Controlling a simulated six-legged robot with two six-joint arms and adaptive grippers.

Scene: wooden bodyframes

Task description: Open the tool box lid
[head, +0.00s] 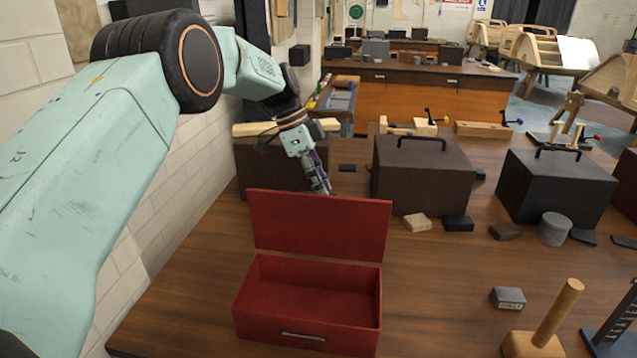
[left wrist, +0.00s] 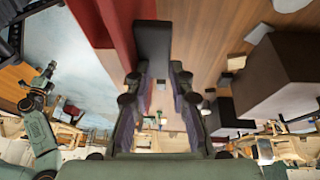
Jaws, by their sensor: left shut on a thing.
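The red tool box (head: 306,322) stands open on the bench, its inside empty. Its lid (head: 318,226) stands up at the back edge, and a red panel shows at the left of the left wrist view (left wrist: 112,30). My left gripper (head: 322,188) is behind the lid's top edge, and the lid hides what is below its tips. In the left wrist view a dark block (left wrist: 154,42) lies between its fingertips, and the gripper is shut on it. The red panel is beside the fingers, not between them. My right arm shows at the left of that view, its gripper (left wrist: 46,74) too small to read.
A brown box (head: 422,172) and a dark grey box (head: 556,188) with handles stand to the right. Small blocks (head: 417,222), a grey cylinder (head: 553,229) and a wooden mallet (head: 548,322) lie around. A white brick wall (head: 150,240) runs along the left.

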